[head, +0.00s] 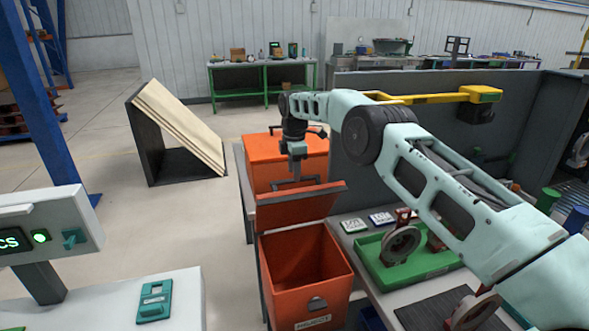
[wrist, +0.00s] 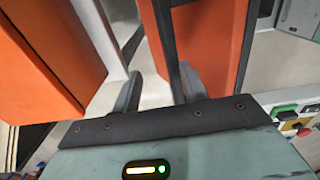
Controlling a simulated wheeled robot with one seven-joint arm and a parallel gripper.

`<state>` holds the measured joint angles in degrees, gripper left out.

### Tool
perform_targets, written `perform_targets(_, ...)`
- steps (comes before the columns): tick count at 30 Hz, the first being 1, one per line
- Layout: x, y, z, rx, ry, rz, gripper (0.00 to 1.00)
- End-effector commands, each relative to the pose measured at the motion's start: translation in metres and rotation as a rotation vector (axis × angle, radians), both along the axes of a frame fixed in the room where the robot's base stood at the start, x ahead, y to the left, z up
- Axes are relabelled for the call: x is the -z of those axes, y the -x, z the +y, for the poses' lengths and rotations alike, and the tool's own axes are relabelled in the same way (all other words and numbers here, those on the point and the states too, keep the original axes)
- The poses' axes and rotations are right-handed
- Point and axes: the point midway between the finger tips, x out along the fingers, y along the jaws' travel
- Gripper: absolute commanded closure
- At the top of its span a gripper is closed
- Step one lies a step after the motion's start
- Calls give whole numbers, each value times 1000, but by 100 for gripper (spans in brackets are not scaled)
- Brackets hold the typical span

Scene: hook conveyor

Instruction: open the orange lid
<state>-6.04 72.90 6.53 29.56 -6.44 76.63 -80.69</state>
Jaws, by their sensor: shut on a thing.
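The orange lid (head: 300,207) stands raised and tilted at the back edge of the front orange bin (head: 297,275), whose inside shows open. My gripper (head: 295,177) is just behind and above the lid, shut on its dark handle (head: 283,184). In the wrist view the lid (wrist: 205,45) is an orange panel beyond my gripper (wrist: 160,88). The dark handle (wrist: 174,55) runs down between the fingers; its contact with them is partly hidden.
A second orange bin (head: 270,150) stands closed behind the first. At right, a green tray (head: 405,270) with metal parts lies on the bench beside a grey partition (head: 430,110). A slanted board (head: 180,125) stands at left, with clear floor between.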

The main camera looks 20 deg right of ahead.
Motion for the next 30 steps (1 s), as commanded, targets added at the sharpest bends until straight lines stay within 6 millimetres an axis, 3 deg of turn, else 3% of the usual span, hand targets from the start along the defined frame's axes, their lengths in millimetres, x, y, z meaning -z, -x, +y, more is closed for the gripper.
perform_targets(1,18,4,1,-5,2,20,65)
perform_targets(4,3,5,1,-5,2,18,65)
perform_targets(19,-133,8,-1,-1,0,-2,65)
perform_targets(24,-160,9,-1,-1,-1,-5,65)
perform_targets(30,-176,10,-1,0,-1,-7,65)
